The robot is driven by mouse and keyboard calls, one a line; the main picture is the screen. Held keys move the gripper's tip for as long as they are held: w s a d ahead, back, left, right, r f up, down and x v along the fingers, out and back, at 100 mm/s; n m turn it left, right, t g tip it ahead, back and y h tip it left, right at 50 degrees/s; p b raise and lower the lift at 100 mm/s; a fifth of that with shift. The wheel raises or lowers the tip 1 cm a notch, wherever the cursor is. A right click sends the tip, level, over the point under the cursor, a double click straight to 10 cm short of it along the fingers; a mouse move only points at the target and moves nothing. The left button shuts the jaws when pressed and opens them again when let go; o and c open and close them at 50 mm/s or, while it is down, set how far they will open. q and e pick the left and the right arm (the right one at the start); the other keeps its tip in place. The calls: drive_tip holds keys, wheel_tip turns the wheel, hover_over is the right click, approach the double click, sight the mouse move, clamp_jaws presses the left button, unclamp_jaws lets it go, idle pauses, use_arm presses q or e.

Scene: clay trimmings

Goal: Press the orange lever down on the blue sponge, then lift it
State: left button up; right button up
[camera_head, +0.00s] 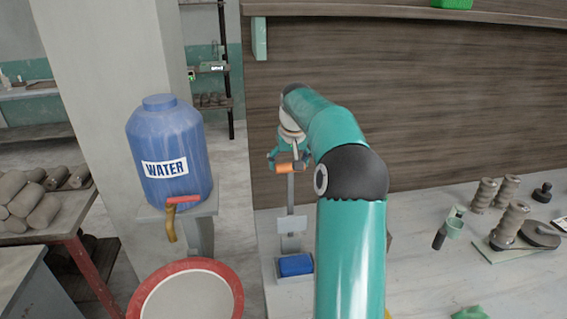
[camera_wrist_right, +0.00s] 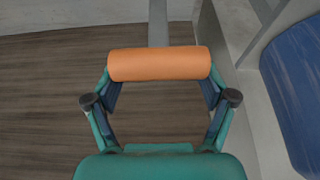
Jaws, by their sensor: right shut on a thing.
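An orange lever handle (camera_head: 288,167) sits at the top of a grey metal arm, in the middle of the head view. My right gripper (camera_head: 287,158) is shut on it. The right wrist view shows the orange cylinder (camera_wrist_right: 159,64) lying across between the fingertips of my right gripper (camera_wrist_right: 160,85). A blue sponge (camera_head: 295,265) lies on the lever's base, well below the handle and apart from it. The lever arm stands raised above the sponge. My left gripper is not in view.
A blue water jug (camera_head: 168,150) with a tap stands to the left, and its side also fills the right edge of the wrist view (camera_wrist_right: 296,85). A red-rimmed round basin (camera_head: 222,270) is below it. Clay pieces (camera_head: 508,225) and small tools stand on the right of the table.

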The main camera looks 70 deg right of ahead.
drive_tip(key=shift+w+d+r, duration=0.1)
drive_tip(key=shift+d, duration=0.05)
drive_tip(key=o, duration=1.4)
drive_tip(key=shift+d, duration=0.1)
drive_tip(key=shift+o, duration=0.7)
drive_tip(key=shift+w+d+f, duration=0.15)
drive_tip(key=shift+w+f, duration=0.05)
drive_tip(key=shift+f, duration=0.05)
drive_tip(key=v, duration=1.2)
drive_tip(key=shift+s+a, duration=0.2)
drive_tip(key=shift+a, duration=0.05)
